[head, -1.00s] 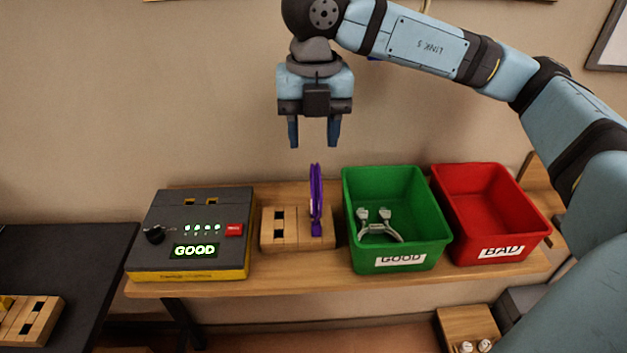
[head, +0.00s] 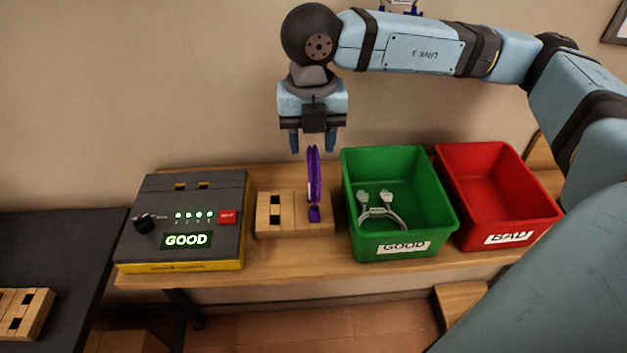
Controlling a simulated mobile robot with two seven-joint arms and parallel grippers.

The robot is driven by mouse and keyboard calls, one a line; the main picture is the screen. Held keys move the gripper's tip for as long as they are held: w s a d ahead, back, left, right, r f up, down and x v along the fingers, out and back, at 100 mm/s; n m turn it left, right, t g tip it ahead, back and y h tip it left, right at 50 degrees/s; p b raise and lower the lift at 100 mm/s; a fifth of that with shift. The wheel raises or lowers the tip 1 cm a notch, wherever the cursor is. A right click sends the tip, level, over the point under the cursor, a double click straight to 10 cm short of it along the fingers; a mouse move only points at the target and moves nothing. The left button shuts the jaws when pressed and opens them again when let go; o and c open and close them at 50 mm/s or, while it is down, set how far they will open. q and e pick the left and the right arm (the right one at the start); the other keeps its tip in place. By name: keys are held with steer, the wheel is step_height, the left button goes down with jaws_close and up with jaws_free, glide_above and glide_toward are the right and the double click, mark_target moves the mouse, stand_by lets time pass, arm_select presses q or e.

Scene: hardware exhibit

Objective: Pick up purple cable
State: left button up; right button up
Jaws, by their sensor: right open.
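The purple cable (head: 314,182) stands upright as a narrow loop, its lower end at the right part of a wooden block holder (head: 277,224) on the wooden table. My right gripper (head: 313,148) points down with its two fingers apart and empty. Its fingertips are near the top of the cable loop in the picture; I cannot tell the exact depth between them. My left gripper is not in view.
Left of the holder is a dark tester box (head: 202,194) whose display reads GOOD. To the right are a green GOOD bin (head: 418,230) with a grey-white cable (head: 380,211) inside, and an empty red BAD bin (head: 515,222). A dark table (head: 60,250) stands at left.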

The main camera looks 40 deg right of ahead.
mark_target(314, 183)
step_height(314, 183, down, 5)
steer(key=shift+s, duration=0.15)
jaws_close()
